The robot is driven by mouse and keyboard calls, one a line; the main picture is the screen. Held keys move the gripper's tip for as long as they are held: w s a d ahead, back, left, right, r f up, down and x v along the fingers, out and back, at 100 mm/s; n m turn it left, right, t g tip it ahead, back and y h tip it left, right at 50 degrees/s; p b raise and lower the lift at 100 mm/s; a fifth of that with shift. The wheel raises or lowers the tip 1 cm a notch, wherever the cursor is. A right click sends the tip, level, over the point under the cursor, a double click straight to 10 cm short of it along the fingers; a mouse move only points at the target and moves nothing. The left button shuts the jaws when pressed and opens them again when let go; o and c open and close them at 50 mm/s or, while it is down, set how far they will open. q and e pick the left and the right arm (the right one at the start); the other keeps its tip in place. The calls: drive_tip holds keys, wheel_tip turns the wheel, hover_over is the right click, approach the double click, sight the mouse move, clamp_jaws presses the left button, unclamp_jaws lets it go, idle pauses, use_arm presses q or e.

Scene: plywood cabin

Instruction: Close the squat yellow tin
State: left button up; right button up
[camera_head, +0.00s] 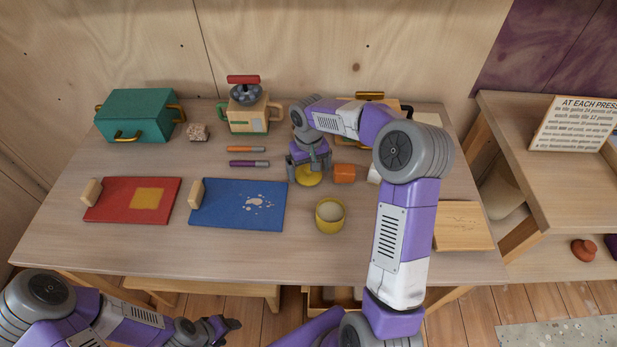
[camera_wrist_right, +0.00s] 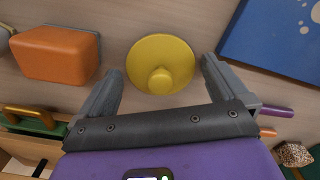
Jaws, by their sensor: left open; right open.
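The squat yellow tin (camera_head: 330,215) stands open near the table's front middle, with pale contents or a pale inside showing. Its round yellow lid (camera_head: 308,177) lies on the table behind it and a little to the left. In the right wrist view the lid (camera_wrist_right: 160,66) shows its round knob, lying flat. My right gripper (camera_head: 309,168) is above the lid, pointing down. Its open fingers (camera_wrist_right: 160,85) stand on either side of the lid's near part, with nothing held. My left gripper (camera_head: 232,324) is low at the front left, beyond the table's front edge, away from the tin.
An orange block (camera_head: 344,173) sits just right of the lid, with a white object (camera_head: 374,174) beside it. A blue board (camera_head: 240,207) and a red board (camera_head: 130,203) lie left. Two markers (camera_head: 248,163) lie behind. A wooden board (camera_head: 462,228) is at right.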

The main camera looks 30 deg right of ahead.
sight(308, 168)
drive_tip(key=shift+c, duration=0.2)
drive_tip(key=c, duration=0.8)
wheel_tip(308, 168, up, 10)
drive_tip(key=p, duration=0.4)
